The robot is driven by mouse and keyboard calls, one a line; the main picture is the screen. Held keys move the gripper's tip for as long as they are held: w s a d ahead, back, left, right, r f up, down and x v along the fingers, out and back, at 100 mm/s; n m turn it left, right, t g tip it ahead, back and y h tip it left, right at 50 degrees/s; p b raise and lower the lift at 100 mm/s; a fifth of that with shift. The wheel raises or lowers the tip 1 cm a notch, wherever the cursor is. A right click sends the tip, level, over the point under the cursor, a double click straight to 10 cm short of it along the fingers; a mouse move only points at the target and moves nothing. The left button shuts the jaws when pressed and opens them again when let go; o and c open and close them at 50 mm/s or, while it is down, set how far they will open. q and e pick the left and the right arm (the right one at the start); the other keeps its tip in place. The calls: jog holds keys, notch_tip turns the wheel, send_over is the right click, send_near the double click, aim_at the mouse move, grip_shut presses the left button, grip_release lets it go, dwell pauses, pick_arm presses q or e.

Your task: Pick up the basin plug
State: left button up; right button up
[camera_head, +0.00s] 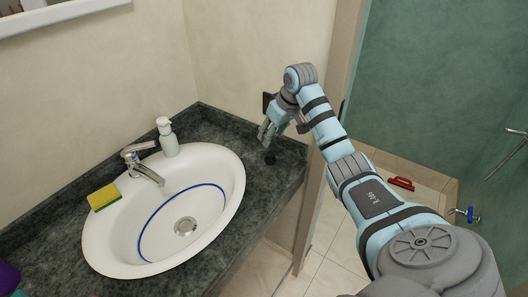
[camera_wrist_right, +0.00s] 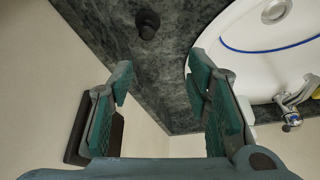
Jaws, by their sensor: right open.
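The basin plug (camera_head: 270,158) looks like a small dark knob on the dark stone counter, right of the white basin. It also shows in the right wrist view as a black round-topped piece (camera_wrist_right: 148,22) near the top edge. My right gripper (camera_head: 266,131) is open and empty, above the counter near the plug. In the right wrist view its two teal-padded fingers (camera_wrist_right: 160,72) are spread apart, and the plug lies beyond their tips, touching neither. My left gripper is not in view.
The white basin (camera_head: 97,242) has a chrome tap (camera_head: 147,172), with a soap dispenser (camera_head: 167,138) and a yellow-green sponge (camera_head: 103,197) beside it. A dark wall plate (camera_wrist_right: 74,130) is close to my right gripper. A door frame (camera_head: 316,190) stands right of the counter.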

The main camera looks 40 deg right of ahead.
send_over(272, 154)
jog(key=s, duration=0.3)
notch_tip(272, 154, down, 5)
jog(key=x, duration=0.7)
jog(key=shift+w+r+b, duration=0.1)
jog(key=shift+w+b, duration=0.3)
jog(key=shift+w, duration=0.05)
jog(key=shift+s+r, duration=0.15)
jog(key=shift+s, duration=0.1)
jog(key=c, duration=0.3)
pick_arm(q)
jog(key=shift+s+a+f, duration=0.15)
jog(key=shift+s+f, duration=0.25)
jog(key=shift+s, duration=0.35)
pick_arm(e)
grip_shut()
